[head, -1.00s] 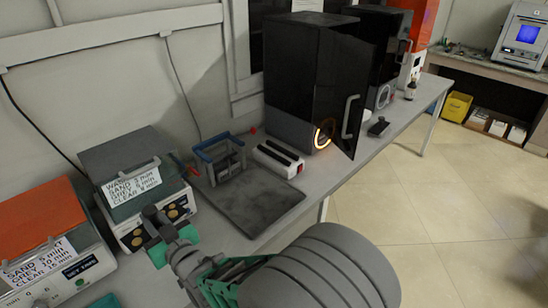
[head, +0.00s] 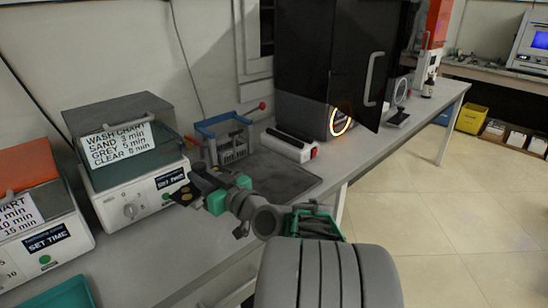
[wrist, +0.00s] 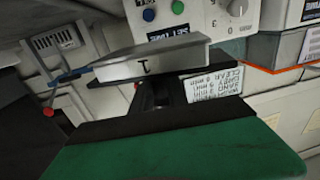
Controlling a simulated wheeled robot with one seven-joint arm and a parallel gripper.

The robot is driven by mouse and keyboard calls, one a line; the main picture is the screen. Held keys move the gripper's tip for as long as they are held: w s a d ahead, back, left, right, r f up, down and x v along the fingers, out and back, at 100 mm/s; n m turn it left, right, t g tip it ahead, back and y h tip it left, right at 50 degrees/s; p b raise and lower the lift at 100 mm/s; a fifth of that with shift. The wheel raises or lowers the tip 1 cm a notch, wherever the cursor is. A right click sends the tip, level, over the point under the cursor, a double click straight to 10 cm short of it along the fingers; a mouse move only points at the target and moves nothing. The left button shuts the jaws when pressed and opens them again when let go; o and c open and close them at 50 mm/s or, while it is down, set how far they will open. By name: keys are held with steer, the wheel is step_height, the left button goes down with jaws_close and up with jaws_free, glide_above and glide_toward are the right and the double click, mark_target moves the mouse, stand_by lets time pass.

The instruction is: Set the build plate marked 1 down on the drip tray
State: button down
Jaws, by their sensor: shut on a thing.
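The build plate marked 1 (wrist: 150,66) is a pale grey block with a black 1 on its edge, in the wrist view. My gripper (wrist: 162,92) is shut on it, the dark fingers partly hidden behind the green and black hand. In the head view my gripper (head: 190,188) is in front of the grey-lidded wash unit, above the bench; the plate is hard to make out there. A teal tray (head: 68,294) with a raised rim lies at the lower left, apart from the gripper. A dark grey flat slab (head: 285,182) lies to the right; I cannot tell which is the drip tray.
A blue-framed rack (head: 224,138) stands behind the gripper. The wash unit (head: 135,205) and an orange-lidded unit (head: 40,245) stand left. A white box (head: 290,146) and a black printer (head: 315,70) are right. Bare bench shows in front of the wash unit.

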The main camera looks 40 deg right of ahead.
steer(key=s+d+r+m+h, duration=0.1)
steer(key=s+d+m+h, duration=0.2)
steer(key=d, duration=2)
steer(key=shift+h, duration=0.7)
steer(key=shift+w+a+f+b, duration=0.2)
steer(key=shift+f+b, duration=0.8)
steer(key=shift+f, duration=0.85)
steer(key=shift+w+a+f+b, duration=0.15)
steer(key=shift+f+b, duration=0.8)
steer(key=shift+f, duration=0.9)
steer(key=shift+d, duration=0.1)
steer(key=shift+f+b, duration=0.6)
steer(key=shift+b, duration=0.05)
steer(key=c, duration=1.2)
jaws_free()
steer(key=shift+s, duration=0.1)
